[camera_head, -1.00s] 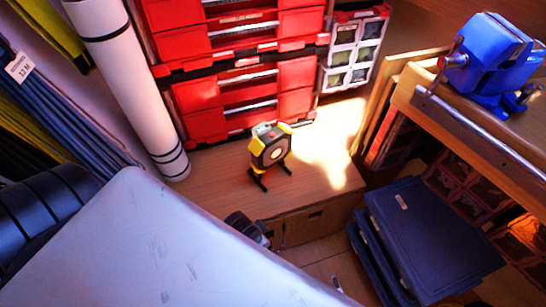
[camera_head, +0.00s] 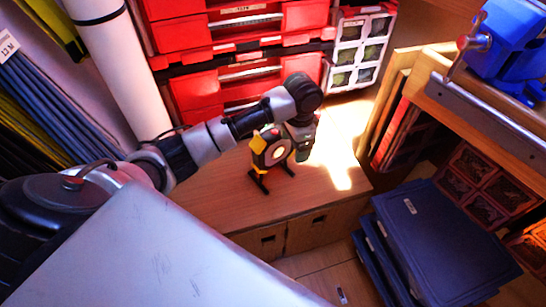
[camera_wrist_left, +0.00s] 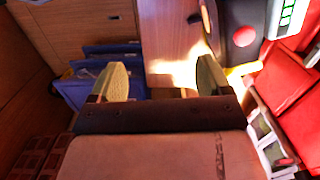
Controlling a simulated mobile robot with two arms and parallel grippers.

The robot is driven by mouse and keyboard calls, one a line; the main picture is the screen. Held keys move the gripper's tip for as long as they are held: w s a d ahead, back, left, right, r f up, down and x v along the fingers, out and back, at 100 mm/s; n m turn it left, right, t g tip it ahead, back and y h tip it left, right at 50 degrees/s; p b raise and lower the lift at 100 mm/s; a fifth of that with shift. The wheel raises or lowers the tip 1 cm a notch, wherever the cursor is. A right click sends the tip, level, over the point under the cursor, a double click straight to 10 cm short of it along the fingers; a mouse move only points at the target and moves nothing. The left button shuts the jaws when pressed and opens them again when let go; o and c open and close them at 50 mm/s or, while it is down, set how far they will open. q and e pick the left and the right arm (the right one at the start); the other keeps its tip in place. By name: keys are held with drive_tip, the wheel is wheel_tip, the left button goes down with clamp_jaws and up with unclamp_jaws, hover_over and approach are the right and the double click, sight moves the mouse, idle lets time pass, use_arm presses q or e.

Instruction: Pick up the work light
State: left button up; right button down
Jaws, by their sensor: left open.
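The work light (camera_head: 270,150), black and yellow with a round pale lens and a red button, stands upright on dark feet on the wooden bench top. In the left wrist view the work light (camera_wrist_left: 243,22) is at the top right, cut off by the frame edge. My left gripper (camera_head: 303,153) points down just right of the light in the head view. In the left wrist view the left gripper (camera_wrist_left: 160,76) has its fingers wide apart with nothing between them. The light lies beyond the right finger, not between the two. My right gripper is not in view.
Red storage boxes (camera_head: 245,60) stand close behind the light. A white roll (camera_head: 125,70) leans at the left. Stacked dark blue cases (camera_head: 440,235) sit lower right, with a blue vise (camera_head: 505,50) above. Sunlit bench top right of the light is free.

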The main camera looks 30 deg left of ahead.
use_arm(q)
drive_tip(key=n, duration=0.1)
approach(274, 131)
drive_tip(key=w+d+r, duration=0.1)
drive_tip(key=shift+n+g, duration=0.3)
drive_tip(key=f, duration=0.5)
drive_tip(key=shift+a+f+b, duration=0.1)
drive_tip(key=shift+a+b, duration=0.2)
drive_tip(key=shift+a, duration=0.05)
drive_tip(key=f, duration=0.2)
drive_tip(key=s+f, duration=0.1)
drive_tip(key=f, duration=0.1)
drive_tip(key=shift+s+a, duration=0.2)
drive_tip(key=shift+a, duration=0.05)
drive_tip(key=shift+f, duration=0.55)
clamp_jaws()
drive_tip(key=shift+r, duration=0.15)
